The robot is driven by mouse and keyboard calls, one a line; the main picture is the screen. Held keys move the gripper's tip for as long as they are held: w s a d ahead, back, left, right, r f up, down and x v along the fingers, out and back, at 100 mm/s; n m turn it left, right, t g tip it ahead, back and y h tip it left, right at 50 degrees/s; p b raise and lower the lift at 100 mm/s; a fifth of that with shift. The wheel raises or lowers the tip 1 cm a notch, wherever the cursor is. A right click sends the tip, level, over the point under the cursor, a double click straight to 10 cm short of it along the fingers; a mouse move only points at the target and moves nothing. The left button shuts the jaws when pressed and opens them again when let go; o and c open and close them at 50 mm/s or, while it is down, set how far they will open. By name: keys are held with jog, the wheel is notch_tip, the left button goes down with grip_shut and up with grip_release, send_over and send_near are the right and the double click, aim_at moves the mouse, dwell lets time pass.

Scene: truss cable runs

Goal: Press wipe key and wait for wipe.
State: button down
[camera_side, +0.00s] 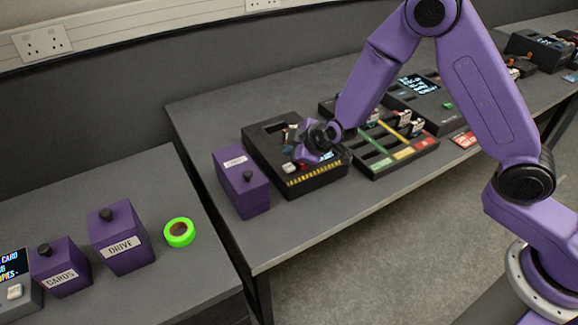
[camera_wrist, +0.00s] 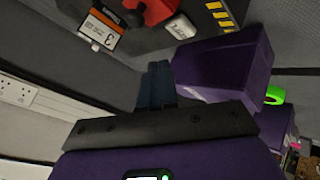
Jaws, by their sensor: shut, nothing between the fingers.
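A black station (camera_side: 262,150) with a yellow-and-black striped front edge stands on the far bench. A white key (camera_side: 290,167) sits near its front left corner; it also shows in the wrist view (camera_wrist: 181,26), beside a red part (camera_wrist: 158,8). Its lettering is too small to read surely. My gripper (camera_side: 290,138) is low over the station, behind the key in the side view. In the wrist view its dark blue fingers (camera_wrist: 155,72) are together and empty, apart from the key in the picture. Contact below the fingertips cannot be told.
A purple box (camera_side: 240,185) with a black knob stands just left of the station. A black tray with coloured slots (camera_side: 390,152) is at its right. In the wrist view, a card labelled 3 (camera_wrist: 103,27) lies near the red part. The bench front is clear.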

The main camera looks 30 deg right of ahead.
aim_at(291, 169)
jog(key=shift+f, duration=1.1)
jog(key=shift+f, duration=0.1)
dwell(1.2)
jog(key=shift+f, duration=0.35)
jog(key=shift+f, duration=0.5)
dwell(0.8)
jog(key=shift+r, duration=0.95)
jog(key=shift+r, duration=0.1)
jog(key=shift+r, duration=2.4)
